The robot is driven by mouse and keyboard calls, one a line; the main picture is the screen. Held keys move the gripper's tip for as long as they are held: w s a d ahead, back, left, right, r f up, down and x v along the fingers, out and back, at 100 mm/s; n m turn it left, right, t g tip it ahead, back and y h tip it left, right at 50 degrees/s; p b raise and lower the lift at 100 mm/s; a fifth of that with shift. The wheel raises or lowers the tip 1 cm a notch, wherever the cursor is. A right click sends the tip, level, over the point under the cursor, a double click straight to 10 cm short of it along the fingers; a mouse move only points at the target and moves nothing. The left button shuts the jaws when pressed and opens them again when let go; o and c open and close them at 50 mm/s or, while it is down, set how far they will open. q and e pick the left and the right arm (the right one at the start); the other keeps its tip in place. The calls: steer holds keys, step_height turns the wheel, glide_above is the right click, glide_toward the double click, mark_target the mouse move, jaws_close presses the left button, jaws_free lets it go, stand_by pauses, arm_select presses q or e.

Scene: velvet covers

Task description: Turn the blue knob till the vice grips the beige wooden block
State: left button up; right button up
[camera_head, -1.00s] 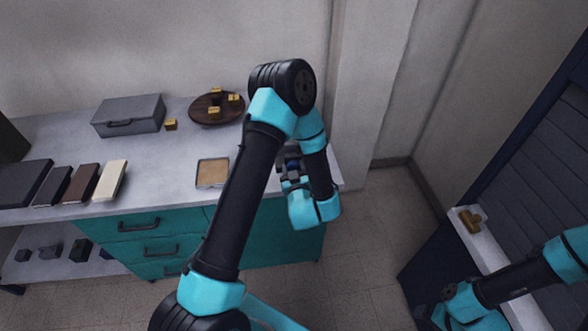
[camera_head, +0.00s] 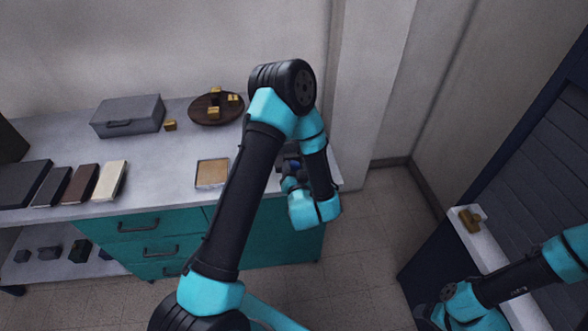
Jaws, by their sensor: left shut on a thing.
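My left arm reaches over the right end of the worktop, and its gripper (camera_head: 290,178) points back at the dark vice (camera_head: 287,152). The gripper is shut on the blue knob (camera_head: 295,166), of which only a small blue patch shows. My arm hides much of the vice and its jaws. I cannot make out the beige wooden block in the vice. My right arm lies low at the right; a dark end part shows at the bottom, too unclear to tell its fingers.
A grey case (camera_head: 128,116), a round brown board (camera_head: 215,109) with yellow pieces and a shallow tan tray (camera_head: 198,175) stand on the worktop (camera_head: 165,150).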

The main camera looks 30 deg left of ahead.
stand_by(0.4)
arm_select(q)
steer(key=o, duration=0.9)
steer(key=shift+d, duration=0.1)
